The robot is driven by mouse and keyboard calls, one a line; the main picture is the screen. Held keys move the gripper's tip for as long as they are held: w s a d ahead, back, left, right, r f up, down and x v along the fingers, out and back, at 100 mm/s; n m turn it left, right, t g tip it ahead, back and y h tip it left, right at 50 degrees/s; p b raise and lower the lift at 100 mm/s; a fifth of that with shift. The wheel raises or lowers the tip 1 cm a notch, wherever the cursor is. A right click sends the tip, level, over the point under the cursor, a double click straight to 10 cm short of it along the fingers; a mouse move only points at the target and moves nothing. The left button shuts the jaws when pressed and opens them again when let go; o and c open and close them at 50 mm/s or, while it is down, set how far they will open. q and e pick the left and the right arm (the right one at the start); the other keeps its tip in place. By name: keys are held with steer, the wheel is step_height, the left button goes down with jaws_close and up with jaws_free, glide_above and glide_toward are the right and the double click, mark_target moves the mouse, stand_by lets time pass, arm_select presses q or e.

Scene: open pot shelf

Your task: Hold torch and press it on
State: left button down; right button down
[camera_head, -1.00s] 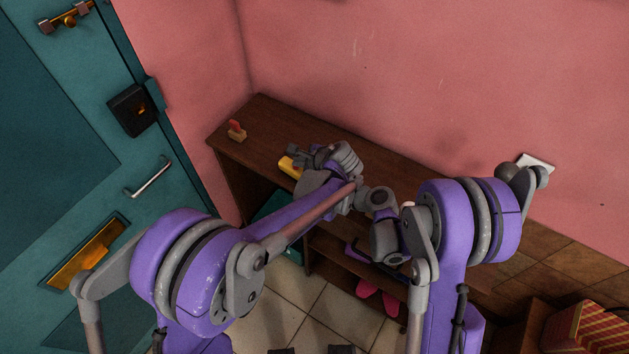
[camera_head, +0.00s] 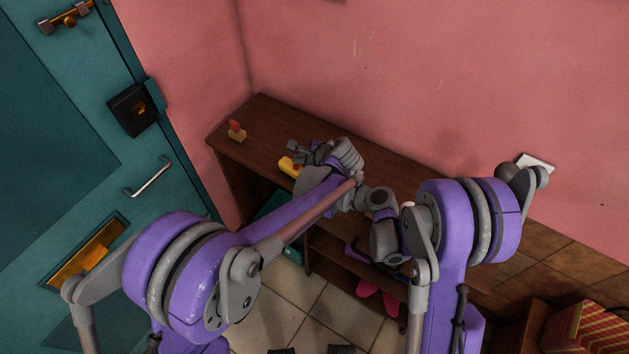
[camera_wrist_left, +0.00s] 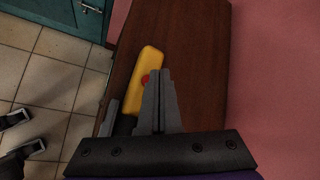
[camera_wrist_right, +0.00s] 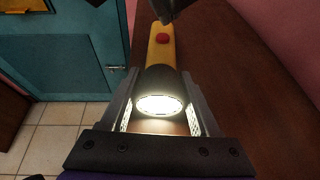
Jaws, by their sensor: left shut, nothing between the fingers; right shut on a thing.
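The torch (camera_head: 287,166) is yellow with a black head and a red button, and is held over the brown shelf top. In the right wrist view the torch (camera_wrist_right: 160,52) points its head at the camera, and its lens glows bright white. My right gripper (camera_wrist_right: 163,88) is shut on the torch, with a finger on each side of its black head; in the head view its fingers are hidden. My left gripper (camera_head: 295,152) is shut and empty just above the torch. In the left wrist view its fingertips (camera_wrist_left: 160,76) are beside the red button (camera_wrist_left: 145,80).
A small block with a red top (camera_head: 237,131) stands at the shelf's left end. The shelf top (camera_head: 262,122) is otherwise mostly clear. A pink wall (camera_head: 400,80) rises behind, and a teal door (camera_head: 85,130) is on the left. Pink shoes (camera_head: 368,288) sit low in the shelf.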

arm_select(q)
steer(key=shift+r, duration=2.9)
arm_select(e)
steer(key=shift+c, duration=0.2)
jaws_free()
steer(key=v, duration=1.2)
steer(key=shift+s, duration=0.1)
